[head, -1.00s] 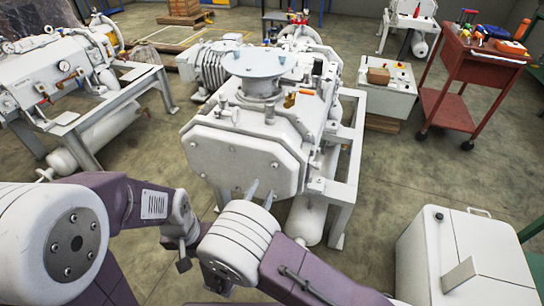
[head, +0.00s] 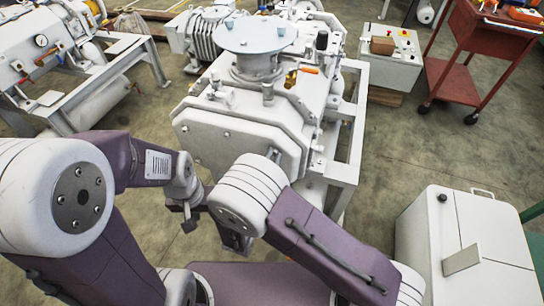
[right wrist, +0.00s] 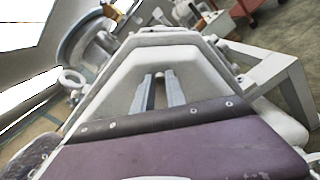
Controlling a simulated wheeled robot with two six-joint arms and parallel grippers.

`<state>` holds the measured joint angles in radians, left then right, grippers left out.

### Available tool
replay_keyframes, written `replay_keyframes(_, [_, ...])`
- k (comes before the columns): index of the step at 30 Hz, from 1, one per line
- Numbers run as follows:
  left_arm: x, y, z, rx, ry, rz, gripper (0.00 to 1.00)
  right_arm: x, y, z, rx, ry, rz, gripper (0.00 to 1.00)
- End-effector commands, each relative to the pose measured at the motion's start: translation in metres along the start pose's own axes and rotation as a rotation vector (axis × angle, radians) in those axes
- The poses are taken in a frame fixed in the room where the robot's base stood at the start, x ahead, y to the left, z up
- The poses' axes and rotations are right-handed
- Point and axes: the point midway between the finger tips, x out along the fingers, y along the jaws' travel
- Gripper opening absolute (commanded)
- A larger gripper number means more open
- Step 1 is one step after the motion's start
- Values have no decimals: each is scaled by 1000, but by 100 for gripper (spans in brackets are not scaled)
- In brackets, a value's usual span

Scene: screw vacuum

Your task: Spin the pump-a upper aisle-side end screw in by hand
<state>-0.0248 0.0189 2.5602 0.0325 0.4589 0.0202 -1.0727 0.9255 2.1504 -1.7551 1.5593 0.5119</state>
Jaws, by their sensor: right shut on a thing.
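The white pump (head: 255,100) stands ahead of me with its flat end plate (head: 228,150) facing me. My right gripper (head: 274,154) reaches the right part of this plate. In the right wrist view, the gripper's two grey fingers (right wrist: 160,90) are shut on a small screw (right wrist: 160,75) in front of the plate. The screw is mostly hidden between the fingertips, so its depth in the plate cannot be told. My left gripper (head: 187,222) hangs low, left of the right arm and clear of the pump. Its fingers are too small to read.
A pale cabinet (head: 468,245) stands at the lower right. A red tool trolley (head: 485,50) and a control box (head: 390,62) are behind it. Another pump unit (head: 55,60) is at the left. Floor is clear between pump and cabinet.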

Motion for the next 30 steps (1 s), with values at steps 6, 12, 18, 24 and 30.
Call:
replay_keyframes(6, [0,0,0,0,0,0,36,0,0,0,2,0,-1,0])
replay_keyframes(12, [6,0,0,0,0,0,36,0,-1,-2,42,0,-1,0])
replay_keyframes(18, [19,0,2,0,0,0,36,0,-2,-4,162,0,-1,0])
replay_keyframes(24, [38,-1,4,0,0,0,36,0,-4,-5,342,0,-1,0])
replay_keyframes(30, [62,-1,6,0,0,0,36,0,-5,-6,535,1,-1,0])
